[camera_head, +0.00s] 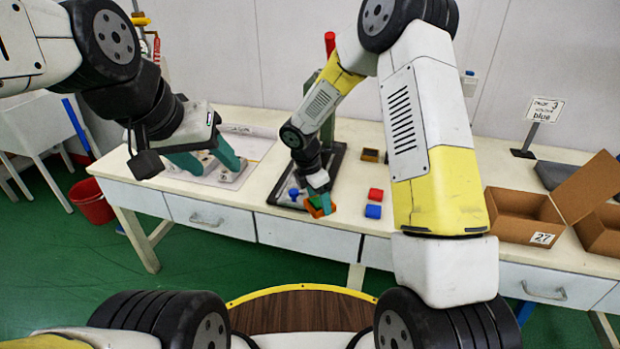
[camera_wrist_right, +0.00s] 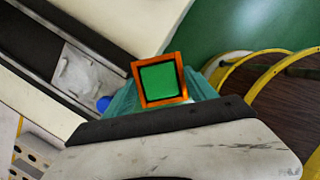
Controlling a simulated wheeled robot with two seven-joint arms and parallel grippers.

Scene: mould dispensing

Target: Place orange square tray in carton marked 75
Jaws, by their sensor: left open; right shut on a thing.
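The orange square tray (camera_head: 316,211) is in my right gripper (camera_head: 321,202), above the front of the table. In the right wrist view the tray (camera_wrist_right: 183,89) shows an orange rim around a green middle, and teal fingers are partly hidden behind it. My right gripper is shut on it. My left gripper (camera_head: 213,160) is open and empty over the left part of the table, its teal fingers apart. A carton (camera_head: 515,229) at the right has a label reading 27. A second open carton (camera_head: 603,233) is cut by the right edge; no number shows on it. No 75 is visible.
A red piece (camera_head: 376,194) and a blue piece (camera_head: 373,211) lie right of the right gripper. A small brown tray (camera_head: 370,155) is behind them. A black-framed fixture (camera_head: 277,193) lies under the gripper.

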